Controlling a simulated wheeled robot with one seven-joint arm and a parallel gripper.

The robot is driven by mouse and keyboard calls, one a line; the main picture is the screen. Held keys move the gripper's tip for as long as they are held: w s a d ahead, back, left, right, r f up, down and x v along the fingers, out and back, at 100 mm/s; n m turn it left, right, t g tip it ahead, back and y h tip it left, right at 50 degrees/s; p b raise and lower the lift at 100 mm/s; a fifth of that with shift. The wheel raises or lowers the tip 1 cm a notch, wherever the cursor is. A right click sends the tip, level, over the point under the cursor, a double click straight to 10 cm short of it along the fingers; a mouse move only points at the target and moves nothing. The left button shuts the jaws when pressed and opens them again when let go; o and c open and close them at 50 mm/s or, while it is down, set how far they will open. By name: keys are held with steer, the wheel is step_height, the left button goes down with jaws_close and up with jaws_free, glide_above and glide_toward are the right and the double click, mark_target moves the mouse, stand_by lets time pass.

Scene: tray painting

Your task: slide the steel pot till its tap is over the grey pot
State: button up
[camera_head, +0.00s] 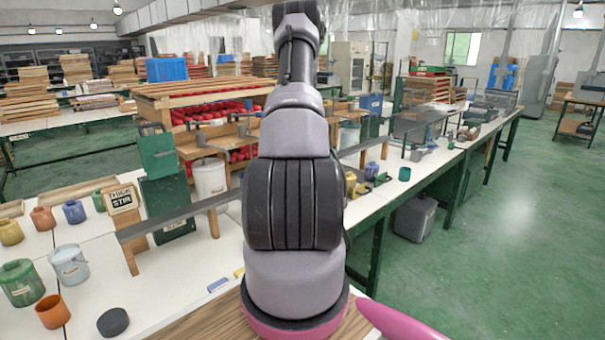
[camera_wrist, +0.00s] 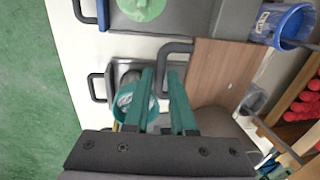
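In the wrist view my gripper (camera_wrist: 161,78) has two teal fingers held apart, with nothing visible clasped between them. A dark grey bent bar (camera_wrist: 176,47) lies just beyond the fingertips. A teal pot (camera_wrist: 126,98) is partly hidden by the left finger. A rounded grey-brown surface (camera_wrist: 217,119) shows right of the fingers; I cannot tell what it is. I cannot clearly pick out the steel pot or its tap. In the head view a pale blue-grey pot (camera_head: 70,265) stands on the left table; I cannot tell if it is the grey pot. The arm hides the middle there.
In the wrist view a blue bucket (camera_wrist: 288,24), a brown board (camera_wrist: 213,72) and a grey tray (camera_wrist: 190,17) with a green disc are nearby.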

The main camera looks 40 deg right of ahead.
steer(key=shift+o, duration=0.9)
step_height(320, 180, up, 11)
steer(key=s, duration=0.2)
steer(key=shift+f, duration=0.15)
